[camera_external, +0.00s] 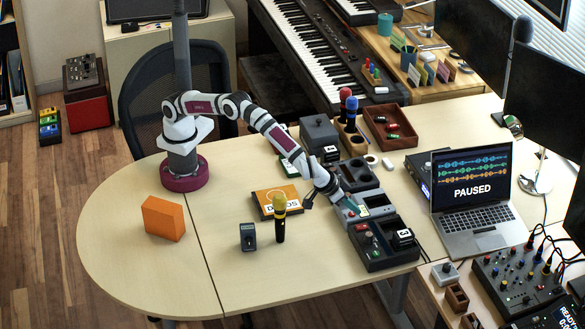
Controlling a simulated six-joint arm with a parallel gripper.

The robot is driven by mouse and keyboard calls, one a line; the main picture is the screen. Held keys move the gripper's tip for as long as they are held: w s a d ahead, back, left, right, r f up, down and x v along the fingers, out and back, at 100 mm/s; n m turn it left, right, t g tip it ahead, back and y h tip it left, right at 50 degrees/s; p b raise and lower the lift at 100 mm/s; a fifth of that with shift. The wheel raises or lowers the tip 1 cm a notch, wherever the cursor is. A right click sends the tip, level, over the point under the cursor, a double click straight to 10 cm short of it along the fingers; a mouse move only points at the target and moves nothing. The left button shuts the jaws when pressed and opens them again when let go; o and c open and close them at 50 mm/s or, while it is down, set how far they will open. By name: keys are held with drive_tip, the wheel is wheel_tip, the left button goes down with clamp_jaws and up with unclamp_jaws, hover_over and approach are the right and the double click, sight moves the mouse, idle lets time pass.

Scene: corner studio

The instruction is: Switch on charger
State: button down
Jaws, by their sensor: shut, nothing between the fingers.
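A dark grey unit with several bays stands on the table right of centre and looks like the charger (388,262). Its front bay holds small coloured parts and a black block with a white label (403,236). My gripper (352,209) is shut and empty. It points down at the left edge of the unit's middle section, by a small pale green and red patch. I cannot tell if it touches the surface. The charger's switch and its position are too small to make out, and my gripper hides part of this area.
A yellow case (275,201) lies behind. An open laptop (473,205) reading PAUSED is on the right. The front left tabletop is clear.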

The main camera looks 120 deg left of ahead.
sight(359, 226)
drive_tip(key=f, duration=0.4)
drive_tip(key=shift+w+a+f, duration=0.1)
drive_tip(key=shift+w+a, duration=0.05)
drive_tip(key=shift+a, duration=0.05)
drive_tip(key=shift+f, duration=0.5)
drive_tip(key=shift+d+f, duration=0.15)
drive_tip(key=shift+f, duration=0.25)
drive_tip(key=shift+r, duration=0.2)
drive_tip(key=shift+r, duration=0.7)
